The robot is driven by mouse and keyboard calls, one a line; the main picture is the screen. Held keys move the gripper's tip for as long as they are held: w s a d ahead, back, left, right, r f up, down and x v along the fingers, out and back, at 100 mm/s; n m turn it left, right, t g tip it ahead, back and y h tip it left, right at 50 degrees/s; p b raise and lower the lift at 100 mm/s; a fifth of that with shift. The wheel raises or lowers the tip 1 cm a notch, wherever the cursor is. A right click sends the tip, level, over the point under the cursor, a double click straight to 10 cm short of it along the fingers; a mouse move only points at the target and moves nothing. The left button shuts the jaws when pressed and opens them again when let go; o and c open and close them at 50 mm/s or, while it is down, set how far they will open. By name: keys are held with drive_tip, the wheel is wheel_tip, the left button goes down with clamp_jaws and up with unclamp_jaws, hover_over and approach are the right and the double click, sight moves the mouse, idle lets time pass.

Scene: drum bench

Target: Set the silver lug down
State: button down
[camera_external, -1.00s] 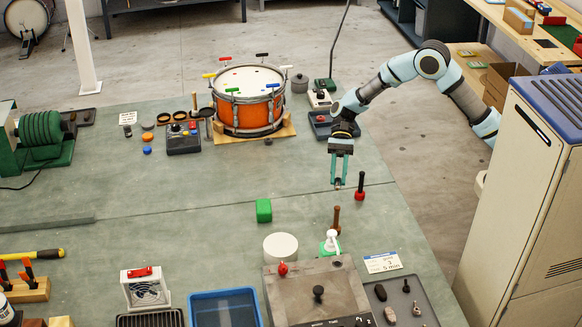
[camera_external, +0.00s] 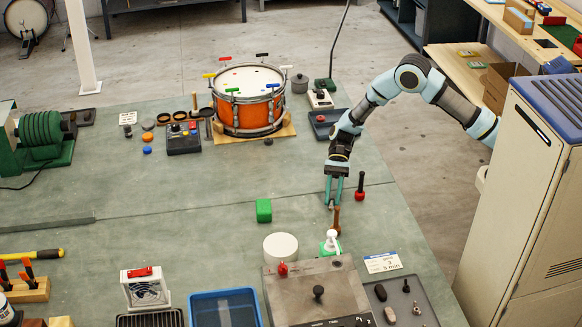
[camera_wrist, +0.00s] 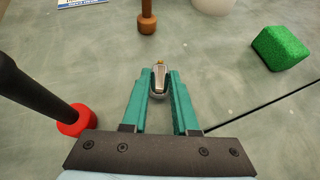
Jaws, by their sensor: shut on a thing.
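My gripper (camera_external: 333,203) is low over the green bench top, on the side nearest the wooden-handled tool. In the wrist view, my gripper (camera_wrist: 159,84) has its two teal fingers closed on the silver lug (camera_wrist: 159,80). The lug is a small metal piece with a rounded lower end and a yellowish tip pointing away from the palm. In the external view the lug is too small to make out clearly between the fingertips. I cannot tell whether it touches the bench.
A brown wooden peg (camera_wrist: 147,18) stands just ahead; a black-handled tool with a red base (camera_wrist: 75,120) stands close at left. A green block (camera_wrist: 285,46) lies at right. A white cylinder (camera_external: 281,248) and white bottle (camera_external: 331,243) are nearby. Bench around the lug is clear.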

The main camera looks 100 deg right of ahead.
drive_tip(key=c, duration=0.7)
unclamp_jaws()
drive_tip(key=shift+f, duration=0.1)
drive_tip(key=b+v, duration=0.3)
drive_tip(key=v, duration=0.9)
